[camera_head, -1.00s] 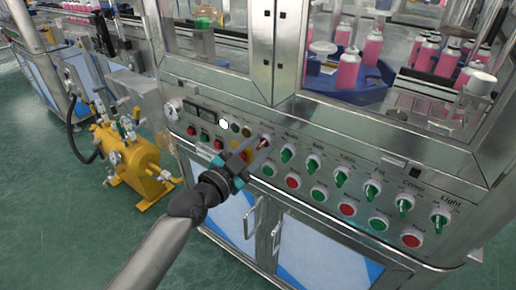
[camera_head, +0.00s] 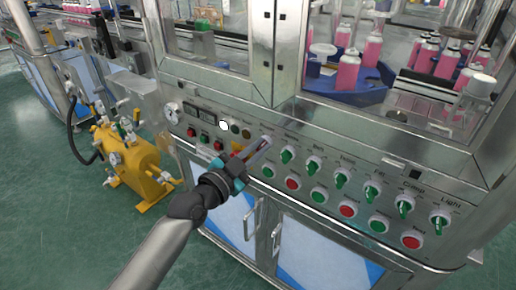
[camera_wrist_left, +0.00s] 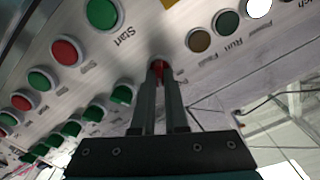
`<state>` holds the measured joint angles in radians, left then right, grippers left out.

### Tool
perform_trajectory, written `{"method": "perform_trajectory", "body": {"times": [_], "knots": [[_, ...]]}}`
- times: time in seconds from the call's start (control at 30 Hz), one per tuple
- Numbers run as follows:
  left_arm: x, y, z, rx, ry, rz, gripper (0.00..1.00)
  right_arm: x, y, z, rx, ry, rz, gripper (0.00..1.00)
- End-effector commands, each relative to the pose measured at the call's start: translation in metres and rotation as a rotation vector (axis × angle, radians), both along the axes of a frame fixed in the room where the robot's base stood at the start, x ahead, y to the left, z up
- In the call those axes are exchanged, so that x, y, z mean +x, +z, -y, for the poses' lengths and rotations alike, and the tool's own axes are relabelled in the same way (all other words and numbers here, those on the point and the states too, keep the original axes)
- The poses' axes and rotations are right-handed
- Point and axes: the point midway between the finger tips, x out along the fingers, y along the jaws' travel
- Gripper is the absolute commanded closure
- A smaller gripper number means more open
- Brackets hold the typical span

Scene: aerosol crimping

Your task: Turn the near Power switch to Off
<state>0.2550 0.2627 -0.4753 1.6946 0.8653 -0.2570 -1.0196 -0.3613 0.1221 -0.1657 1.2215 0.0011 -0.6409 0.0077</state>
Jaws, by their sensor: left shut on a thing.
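The near Power switch is a red knob (camera_wrist_left: 159,72) on the sloping metal control panel (camera_head: 330,155). My left gripper (camera_head: 264,142) reaches the panel at the left end of the upper row of knobs. It is shut on the red knob; in the left wrist view the two fingers (camera_wrist_left: 158,85) lie on either side of it. In the head view the fingers hide most of the knob. The knob's label and exact angle cannot be read. My right gripper is not in view.
Green knobs (camera_head: 314,163) continue to the right along the upper row. Green and red round buttons (camera_head: 293,183) sit below them. Small indicator lamps (camera_head: 234,129) lie to the left. Glass guards with pink bottles (camera_head: 420,52) stand above, and a yellow tank (camera_head: 130,158) stands at left.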

Motion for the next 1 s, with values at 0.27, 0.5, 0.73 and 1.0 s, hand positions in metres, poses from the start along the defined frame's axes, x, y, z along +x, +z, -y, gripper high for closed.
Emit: {"method": "perform_trajectory", "body": {"times": [0.27,0.5,0.73,1.0], "knots": [[0.0,0.0,0.0,-0.028,0.0,-0.022,1.0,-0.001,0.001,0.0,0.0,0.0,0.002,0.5],[0.001,0.001,-0.001,-0.135,0.0,-0.1,1.0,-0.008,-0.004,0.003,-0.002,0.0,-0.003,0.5],[0.001,0.001,-0.002,-0.3,0.0,-0.221,1.0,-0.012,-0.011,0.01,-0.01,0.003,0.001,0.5],[0.002,0.0,-0.004,-0.507,0.0,-0.372,1.0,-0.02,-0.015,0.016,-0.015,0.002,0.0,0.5]]}}
